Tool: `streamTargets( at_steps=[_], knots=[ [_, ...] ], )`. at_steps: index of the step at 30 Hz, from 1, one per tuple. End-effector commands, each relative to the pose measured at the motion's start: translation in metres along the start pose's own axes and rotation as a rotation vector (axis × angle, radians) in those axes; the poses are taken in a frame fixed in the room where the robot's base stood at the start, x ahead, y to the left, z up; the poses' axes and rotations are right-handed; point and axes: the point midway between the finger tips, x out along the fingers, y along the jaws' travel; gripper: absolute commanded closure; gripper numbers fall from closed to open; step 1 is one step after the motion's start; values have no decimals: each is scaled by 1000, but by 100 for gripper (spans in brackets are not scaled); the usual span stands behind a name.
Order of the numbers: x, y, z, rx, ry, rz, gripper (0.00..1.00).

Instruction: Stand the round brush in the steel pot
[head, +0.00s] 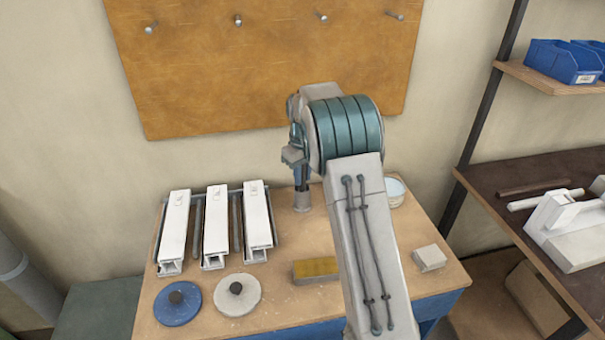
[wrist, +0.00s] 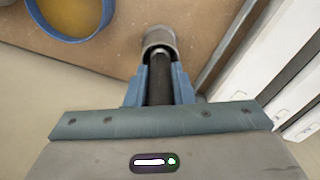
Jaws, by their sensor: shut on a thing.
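My gripper (wrist: 158,85) is shut on the dark round brush (wrist: 160,82), with a blue finger on each side. In the head view my gripper (head: 301,172) is above the back middle of the bench, pointing down. The steel pot (head: 302,203) stands on the bench directly below it. The pot also shows in the wrist view (wrist: 160,36). The brush's far end reaches to the pot's mouth and appears to be inside the rim; how deep it sits I cannot tell. In the head view the brush is mostly hidden by my gripper.
White profiles (head: 217,225) lie in clamps to the left. A blue disc (head: 177,302) and a pale disc (head: 237,295) with knobs lie in front. A yellow-topped block (head: 316,269), a grey block (head: 429,258) and a blue-rimmed bowl (head: 396,191) are also on the bench (head: 283,248).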

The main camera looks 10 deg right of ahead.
Motion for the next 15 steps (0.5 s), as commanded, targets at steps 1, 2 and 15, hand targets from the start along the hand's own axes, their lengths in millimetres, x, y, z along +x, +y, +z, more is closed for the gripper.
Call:
streamTargets(
  at_steps=[1,2,15],
  knots=[
    [1,0,0,0,1,1,100],
    [1,0,0,0,2,1,100],
    [4,0,0,1,2,1,57]
  ],
)
